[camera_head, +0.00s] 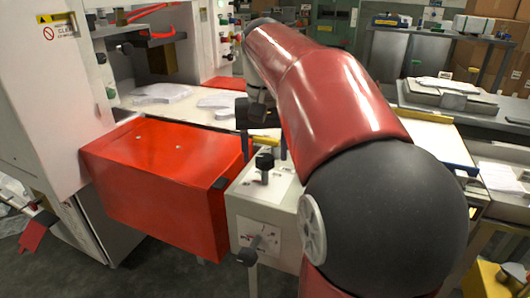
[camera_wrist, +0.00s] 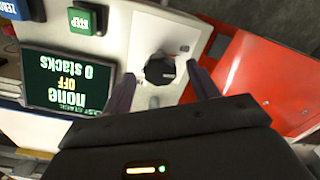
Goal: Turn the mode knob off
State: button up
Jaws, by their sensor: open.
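A black knob (camera_wrist: 160,69) sits on a pale plate on top of a white control box (camera_wrist: 135,35). In the head view the box (camera_head: 240,210) stands right of the red cabinet, with a black knob (camera_head: 264,161) on its top. My gripper (camera_wrist: 160,72) is open, with one finger on each side of the knob in the wrist view. I cannot tell whether the fingers touch it. A dark screen (camera_wrist: 68,80) on the box reads upside down "none", "OFF" in yellow and "0 stacks". The knob's label is not readable.
A green STEP button (camera_wrist: 83,20) and a blue ZERO button (camera_wrist: 10,8) lie near the screen. A red cabinet (camera_head: 155,180) adjoins the box. Another black control (camera_head: 247,256) is on the box's front. A paper-laden table (camera_head: 430,130) stands at right.

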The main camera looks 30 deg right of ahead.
aim_at(265, 158)
notch_tip(265, 158, up, 7)
jog(key=shift+f, duration=0.15)
dwell(0.5)
